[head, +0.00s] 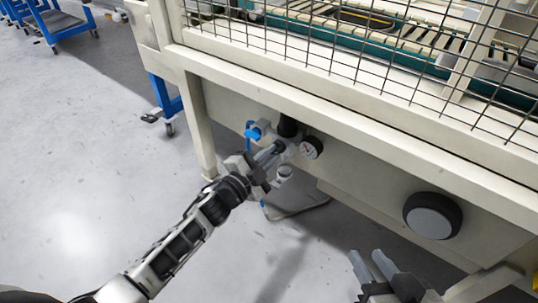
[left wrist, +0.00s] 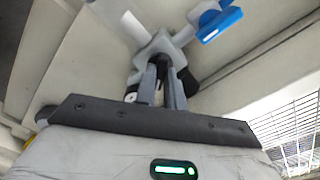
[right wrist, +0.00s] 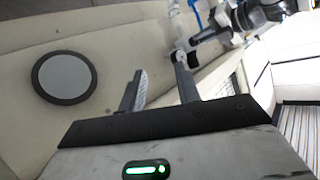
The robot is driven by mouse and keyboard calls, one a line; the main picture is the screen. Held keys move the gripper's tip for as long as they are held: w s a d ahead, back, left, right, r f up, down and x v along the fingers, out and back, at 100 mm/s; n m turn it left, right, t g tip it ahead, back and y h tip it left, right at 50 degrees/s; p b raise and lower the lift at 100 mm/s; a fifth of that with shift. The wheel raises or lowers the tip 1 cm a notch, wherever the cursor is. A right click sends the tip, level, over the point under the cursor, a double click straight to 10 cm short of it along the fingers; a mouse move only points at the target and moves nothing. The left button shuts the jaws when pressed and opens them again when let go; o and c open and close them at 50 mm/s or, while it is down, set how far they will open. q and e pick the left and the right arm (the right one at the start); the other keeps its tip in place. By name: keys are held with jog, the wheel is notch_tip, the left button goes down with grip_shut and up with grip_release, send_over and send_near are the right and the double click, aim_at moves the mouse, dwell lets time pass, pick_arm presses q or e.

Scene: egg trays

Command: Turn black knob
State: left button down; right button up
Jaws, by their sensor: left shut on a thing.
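The black knob (head: 288,127) sits on top of a grey regulator unit under the machine's beige frame. In the left wrist view, black parts of the knob (left wrist: 187,80) show behind and between the fingers. My left gripper (head: 277,148) reaches the unit, with its two fingers (left wrist: 162,72) closed in on the knob. The fingers hide part of the knob, so the exact contact is hard to see. My right gripper (head: 370,262) is open and empty, low in front of the machine, with its separate fingers (right wrist: 158,82) clear of anything.
A round pressure gauge (head: 311,147) is just right of the knob. A blue valve handle (head: 253,131) is on its left. A large black-rimmed round part (head: 433,215) sits on the beige panel at right. Wire mesh (head: 400,60) stands above.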

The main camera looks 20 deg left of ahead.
pick_arm(q)
jog(key=m+b, duration=0.1)
jog(key=m, duration=0.9)
jog(key=shift+m+b, duration=0.3)
jog(key=shift+b, duration=0.1)
pick_arm(e)
jog(key=shift+s+a+r+t+y, duration=0.1)
jog(key=shift+a+r+t+y, duration=0.25)
jog(key=shift+r, duration=0.25)
jog(key=shift+w+r, duration=0.2)
pick_arm(q)
jog(key=c, duration=1.5)
grip_release()
jog(key=shift+s, duration=0.1)
jog(key=p+v, duration=0.1)
jog(key=v, duration=1.5)
pick_arm(e)
jog(key=shift+d+f, duration=0.3)
jog(key=shift+f, duration=0.1)
